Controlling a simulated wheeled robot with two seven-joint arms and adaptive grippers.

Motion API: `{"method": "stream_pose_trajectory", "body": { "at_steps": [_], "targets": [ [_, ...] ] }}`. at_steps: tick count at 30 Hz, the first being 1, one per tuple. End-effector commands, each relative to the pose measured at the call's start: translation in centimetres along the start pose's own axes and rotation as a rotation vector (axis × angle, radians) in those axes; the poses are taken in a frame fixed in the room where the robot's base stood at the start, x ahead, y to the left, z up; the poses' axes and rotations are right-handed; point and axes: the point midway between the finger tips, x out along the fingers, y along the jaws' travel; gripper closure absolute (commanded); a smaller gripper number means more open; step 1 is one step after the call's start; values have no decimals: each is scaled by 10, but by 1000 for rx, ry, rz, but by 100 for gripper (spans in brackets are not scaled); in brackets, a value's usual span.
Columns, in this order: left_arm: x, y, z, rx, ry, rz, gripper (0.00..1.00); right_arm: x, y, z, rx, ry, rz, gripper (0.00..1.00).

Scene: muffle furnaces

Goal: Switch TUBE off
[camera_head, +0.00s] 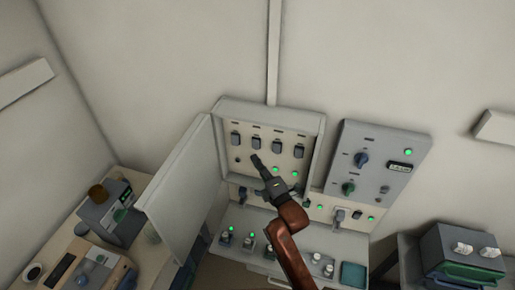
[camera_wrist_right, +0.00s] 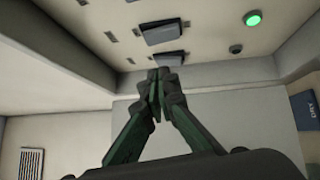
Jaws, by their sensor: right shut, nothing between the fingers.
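An open wall cabinet (camera_head: 316,140) holds a row of several dark switches, among them the leftmost switch (camera_head: 235,140) and the one right of it (camera_head: 257,143). Their labels are too small to read, so I cannot tell which is TUBE. My right gripper (camera_head: 255,158) is shut and empty, its tip just below these two switches. In the right wrist view its fingertips (camera_wrist_right: 157,76) meet just in front of or against a dark switch (camera_wrist_right: 155,59); contact is unclear. An unlit lamp (camera_wrist_right: 235,49) and a green lamp (camera_wrist_right: 253,18) show beside the switches.
The cabinet door (camera_head: 182,185) stands open at the left. A grey panel with knobs (camera_head: 378,165) is on the right. A ledge with small items (camera_head: 250,248) lies below. A bench (camera_head: 60,240) is at left, stacked boxes (camera_head: 460,255) at right.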

Motion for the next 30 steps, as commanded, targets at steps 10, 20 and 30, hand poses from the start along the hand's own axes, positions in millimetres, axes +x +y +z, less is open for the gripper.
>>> {"method": "stream_pose_trajectory", "body": {
  "at_steps": [10, 20, 30],
  "targets": [
    [-18, 0, -2, 0, 1, 0, 33, 39, 1, 24, -2, 0, -1, 100],
    [-19, -1, -3, 0, 1, 0, 33, 42, -1, 28, 0, 0, -1, 100],
    [-17, -1, -2, 0, 1, 0, 33, 47, 1, 32, 0, 1, -1, 100]
  ]
}}
